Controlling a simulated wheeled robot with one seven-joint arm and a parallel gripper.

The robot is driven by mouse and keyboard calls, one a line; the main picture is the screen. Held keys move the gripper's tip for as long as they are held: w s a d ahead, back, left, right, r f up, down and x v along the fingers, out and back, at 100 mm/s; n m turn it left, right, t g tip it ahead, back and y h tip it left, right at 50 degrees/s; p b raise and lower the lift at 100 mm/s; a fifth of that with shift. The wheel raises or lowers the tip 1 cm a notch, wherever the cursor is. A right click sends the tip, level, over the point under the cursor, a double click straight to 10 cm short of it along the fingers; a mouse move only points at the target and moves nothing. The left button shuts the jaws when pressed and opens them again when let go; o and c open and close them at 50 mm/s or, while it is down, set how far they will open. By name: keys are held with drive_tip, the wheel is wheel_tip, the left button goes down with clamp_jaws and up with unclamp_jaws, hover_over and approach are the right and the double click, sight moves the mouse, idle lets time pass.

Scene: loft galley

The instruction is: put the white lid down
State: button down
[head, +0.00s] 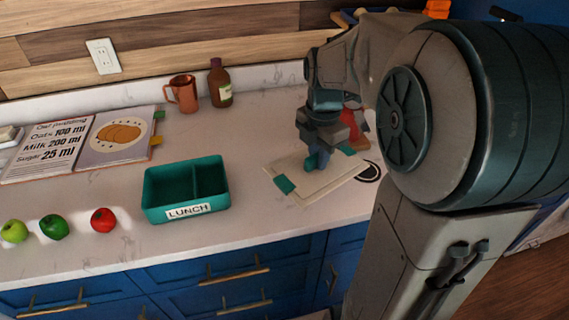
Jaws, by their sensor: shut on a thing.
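The white lid (322,184) is a flat, pale panel with teal tabs at its edges, over the right part of the counter. My gripper (314,163) points down onto the middle of the lid and is shut on it. The fingertips are small and partly hidden, so the exact grip is unclear. I cannot tell whether the lid touches the counter or is a little above it.
A teal lunch box (158,205) stands open left of the lid. A copper mug (184,94) and brown bottle (220,84) stand behind. A black ring mark (371,172) shows beside the lid.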

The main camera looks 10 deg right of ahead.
drive_tip(key=w+a+f, duration=0.1)
drive_tip(key=w+f, duration=0.1)
drive_tip(key=w+a+f, duration=0.1)
drive_tip(key=w+a, duration=0.1)
drive_tip(key=w, duration=0.1)
drive_tip(key=w+a+f+p, duration=0.1)
drive_tip(key=w+a+f, duration=0.1)
drive_tip(key=w, duration=0.1)
drive_tip(key=shift+f, duration=2.35)
drive_tip(key=shift+f, duration=0.1)
drive_tip(key=c, duration=1.4)
unclamp_jaws()
drive_tip(key=shift+o, duration=0.2)
